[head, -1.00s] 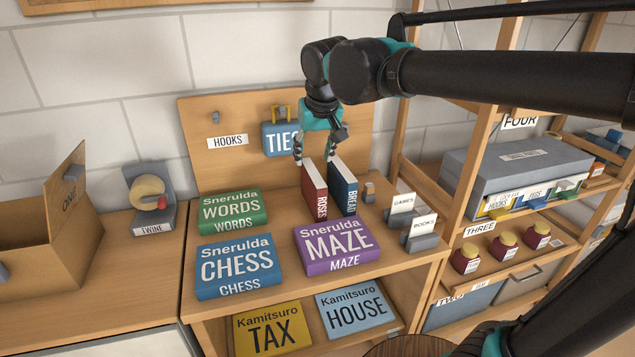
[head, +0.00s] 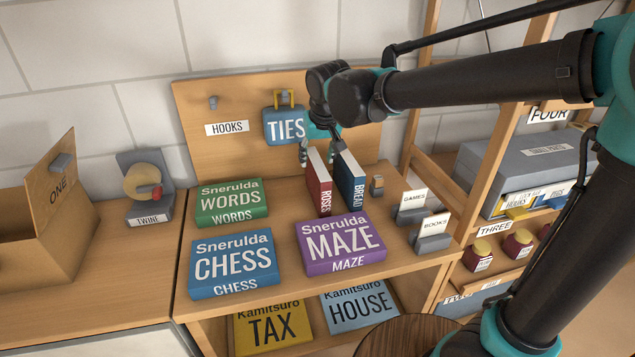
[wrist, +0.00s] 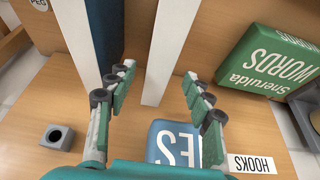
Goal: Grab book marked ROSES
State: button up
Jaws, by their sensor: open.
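The red ROSES book (head: 319,182) stands upright on the desk, its spine toward the front. The blue BREAD book (head: 348,182) stands just to its right, with a narrow gap between them. My gripper (head: 321,150) is open at the top rear of the ROSES book, partly hidden by the books. In the wrist view, my gripper (wrist: 158,78) has one finger on each side of the pale page edges of the ROSES book (wrist: 165,50). One finger is in the gap beside the BREAD book (wrist: 101,35). I see no clear contact.
Boxes WORDS (head: 231,203), CHESS (head: 234,264) and MAZE (head: 340,243) lie left and in front. The back panel (head: 225,160) holds the TIES case (head: 285,127). Card holders GAMES (head: 411,208) and BOOKS (head: 432,238) stand right. A shelf rack (head: 487,190) is beyond.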

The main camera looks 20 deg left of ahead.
jog(key=shift+x, duration=3.35)
jog(key=shift+s+d+f, duration=0.15)
jog(key=shift+d+f, duration=0.05)
jog(key=shift+f, duration=0.15)
jog(key=shift+c, duration=0.4)
grip_shut()
